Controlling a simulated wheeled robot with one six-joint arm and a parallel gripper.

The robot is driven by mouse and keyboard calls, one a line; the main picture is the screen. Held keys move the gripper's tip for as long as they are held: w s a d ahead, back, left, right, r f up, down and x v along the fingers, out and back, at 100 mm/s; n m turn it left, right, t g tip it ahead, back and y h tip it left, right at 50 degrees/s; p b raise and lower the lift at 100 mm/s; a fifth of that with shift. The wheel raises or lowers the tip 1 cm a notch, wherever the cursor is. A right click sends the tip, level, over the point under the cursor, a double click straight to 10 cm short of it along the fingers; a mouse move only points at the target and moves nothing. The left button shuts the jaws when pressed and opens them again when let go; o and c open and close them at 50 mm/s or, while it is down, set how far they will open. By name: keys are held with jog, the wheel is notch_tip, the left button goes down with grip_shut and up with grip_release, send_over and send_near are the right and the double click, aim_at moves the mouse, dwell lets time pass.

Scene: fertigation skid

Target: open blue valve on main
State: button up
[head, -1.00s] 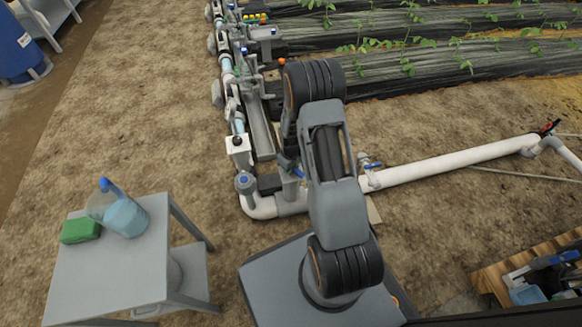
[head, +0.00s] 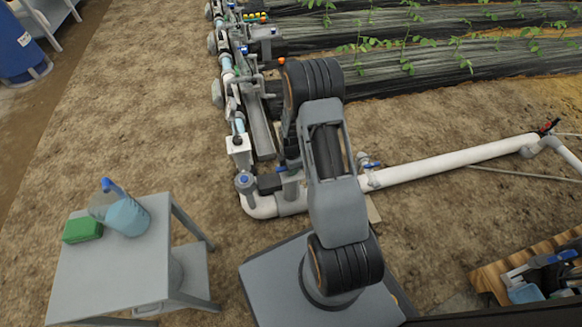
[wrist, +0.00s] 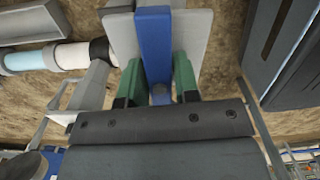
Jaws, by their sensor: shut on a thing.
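A blue valve handle (wrist: 153,42) runs lengthwise through the middle of the wrist view, in front of a pale grey block (wrist: 190,32). My gripper (wrist: 160,75) is shut on the handle, with a green finger on each side of it. In the head view, a small bit of blue (head: 282,169) shows by the white main pipe (head: 262,206), just left of my arm; it appears to be the same handle. My arm hides the gripper and most of the valve there.
Another blue-handled valve (head: 371,165) sits on the white pipe right of my arm. A grey cart (head: 110,275) with a jug (head: 125,215) and a green sponge (head: 82,230) stands at left. A wooden tool crate (head: 492,280) is at lower right. Bare soil lies between.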

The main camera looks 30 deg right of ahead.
jog(key=o, duration=1)
jog(key=shift+c, duration=0.2)
notch_tip(320, 180, up, 10)
jog(key=p, duration=0.7)
jog(key=shift+p, duration=0.35)
